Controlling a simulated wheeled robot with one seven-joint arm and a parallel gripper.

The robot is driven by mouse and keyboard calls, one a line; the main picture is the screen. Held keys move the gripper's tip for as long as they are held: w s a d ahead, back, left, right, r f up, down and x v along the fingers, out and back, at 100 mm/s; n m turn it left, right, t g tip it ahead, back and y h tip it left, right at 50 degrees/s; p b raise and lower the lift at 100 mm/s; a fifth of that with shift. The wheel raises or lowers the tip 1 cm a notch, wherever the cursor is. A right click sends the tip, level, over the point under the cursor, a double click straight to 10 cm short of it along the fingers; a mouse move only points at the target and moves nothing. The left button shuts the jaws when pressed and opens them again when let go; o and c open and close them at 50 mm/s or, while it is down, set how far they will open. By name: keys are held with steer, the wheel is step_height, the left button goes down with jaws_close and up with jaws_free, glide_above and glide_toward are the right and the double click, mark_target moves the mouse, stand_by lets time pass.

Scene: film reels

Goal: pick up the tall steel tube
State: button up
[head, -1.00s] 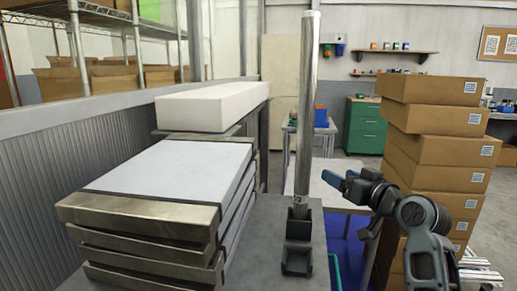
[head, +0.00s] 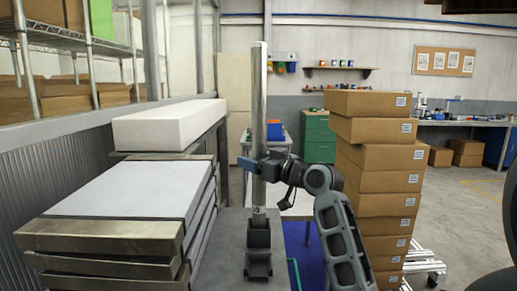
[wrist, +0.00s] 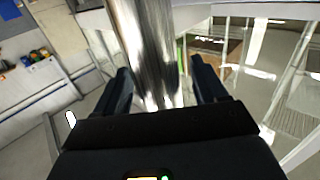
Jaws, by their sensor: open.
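The tall steel tube (head: 259,100) stands upright in a dark holder (head: 259,236) on a grey surface. My gripper (head: 259,165) is level with the lower half of the tube, in front of it in the head view. In the wrist view, the shiny tube (wrist: 145,50) stands between the two dark fingers of my gripper (wrist: 158,88). The fingers are open, with a gap visible on each side of the tube. The head view does not show the far finger clearly.
A tall stack of cardboard boxes (head: 378,185) stands close to the right of my arm. Stacked metal plates with a pale top (head: 125,195) and a long white block (head: 170,122) lie to the left. A green cabinet (head: 319,138) stands behind.

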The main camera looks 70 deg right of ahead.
steer(key=shift+w+d, duration=0.2)
steer(key=shift+w, duration=0.2)
jaws_close()
stand_by(0.4)
